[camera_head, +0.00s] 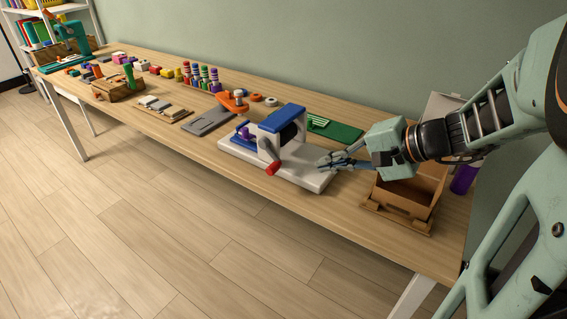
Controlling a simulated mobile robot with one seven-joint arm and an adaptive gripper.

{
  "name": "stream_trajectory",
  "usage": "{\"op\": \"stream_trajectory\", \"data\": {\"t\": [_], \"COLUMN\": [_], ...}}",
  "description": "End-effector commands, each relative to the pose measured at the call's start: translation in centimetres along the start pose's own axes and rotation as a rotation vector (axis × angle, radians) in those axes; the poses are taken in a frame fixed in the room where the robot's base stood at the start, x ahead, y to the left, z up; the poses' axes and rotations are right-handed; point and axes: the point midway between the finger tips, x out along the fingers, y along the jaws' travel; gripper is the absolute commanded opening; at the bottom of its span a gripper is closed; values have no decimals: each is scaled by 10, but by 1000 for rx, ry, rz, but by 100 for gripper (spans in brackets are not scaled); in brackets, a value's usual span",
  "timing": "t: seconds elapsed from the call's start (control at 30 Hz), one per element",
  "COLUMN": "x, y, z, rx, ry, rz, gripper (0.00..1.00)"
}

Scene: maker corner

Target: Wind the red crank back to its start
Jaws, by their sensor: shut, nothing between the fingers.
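The red crank handle (272,168) shows at the end of a grey crank arm (265,149) on the near side of a device with a white base (292,176). The handle hangs low, close to the base's front edge. The device has a blue top block (283,118), a dark drum (289,133) and a small purple piece (247,133) at its left. My gripper (324,164) is to the right of the crank, above the right part of the white base. Its fingers are shut and empty, apart from the handle. Whether they touch the base, I cannot tell.
A brown wooden box (404,197) stands right of the device, below my gripper. A green board (335,130) lies behind. A grey plate (209,121), an orange piece (232,103) and colourful pegs (201,78) are on the left. The table's front edge is close to the device.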

Motion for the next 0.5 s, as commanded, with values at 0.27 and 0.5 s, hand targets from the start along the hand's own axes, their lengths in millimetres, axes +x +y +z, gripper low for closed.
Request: {"op": "stream_trajectory", "data": {"t": [0.27,0.5], "x": [8,56], "y": [-5,-6], "z": [-4,-4], "rx": [-17,-15], "ry": [18,16], "rz": [-63,-61], "gripper": [0,0]}}
